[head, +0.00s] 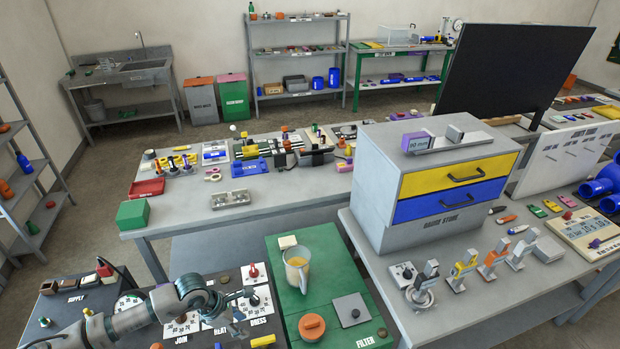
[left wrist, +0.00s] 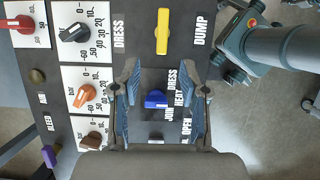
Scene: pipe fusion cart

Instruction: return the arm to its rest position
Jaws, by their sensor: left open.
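My left arm (head: 140,318) reaches in from the lower left in the head view, over the dark control panel. Its gripper (head: 238,297) is above the panel near the DRESS label. In the left wrist view the gripper (left wrist: 162,85) is open, with its two fingers apart and nothing held. A blue knob (left wrist: 156,99) shows on the panel between the fingers; I cannot tell the gap to it. A yellow handle (left wrist: 162,32) lies beyond the fingertips. My right gripper is not in view.
The panel carries red (left wrist: 18,24), black (left wrist: 74,33) and orange (left wrist: 90,87) knobs close to the gripper. A drawer cabinet (head: 440,180) stands farther right. Open floor lies at left.

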